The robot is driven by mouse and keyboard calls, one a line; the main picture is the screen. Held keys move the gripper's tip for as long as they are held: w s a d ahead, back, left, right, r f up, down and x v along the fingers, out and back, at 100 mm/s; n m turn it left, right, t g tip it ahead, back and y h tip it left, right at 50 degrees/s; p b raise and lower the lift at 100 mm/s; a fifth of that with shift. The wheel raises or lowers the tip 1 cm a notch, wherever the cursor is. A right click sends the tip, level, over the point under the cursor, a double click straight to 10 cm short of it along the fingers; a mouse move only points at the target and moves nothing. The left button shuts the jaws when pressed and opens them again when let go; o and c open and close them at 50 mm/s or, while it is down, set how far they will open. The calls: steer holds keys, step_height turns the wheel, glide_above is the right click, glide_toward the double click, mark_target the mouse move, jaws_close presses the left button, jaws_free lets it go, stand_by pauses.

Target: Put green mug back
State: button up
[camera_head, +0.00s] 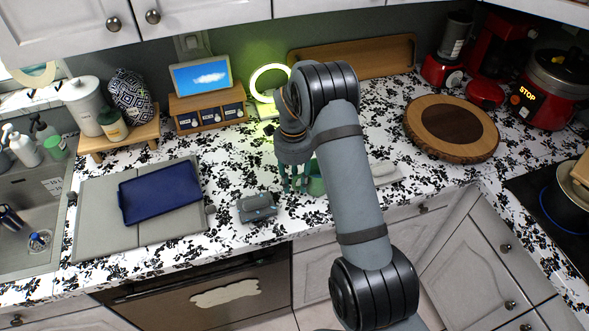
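A green mug (316,184) stands on the patterned countertop near the middle of the view, mostly hidden behind my arm. My gripper (293,183) points down just to the left of the mug's visible part, its teal fingers low over the counter. The fingers overlap the mug's left side in this view. I cannot tell whether they touch or hold it, or how far apart they are.
A grey device (256,207) lies left of my gripper, and a blue tray (160,192) sits on a grey mat (97,238). Behind are a wooden drawer box (207,107), a glowing ring lamp (257,82) and a long board (353,57). A round wooden board (451,127) lies right.

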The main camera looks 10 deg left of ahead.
step_height(320, 180, up, 12)
steer(key=b, duration=0.1)
steer(key=shift+b, duration=0.35)
steer(key=shift+w+a+f, duration=0.1)
steer(key=shift+f, duration=0.05)
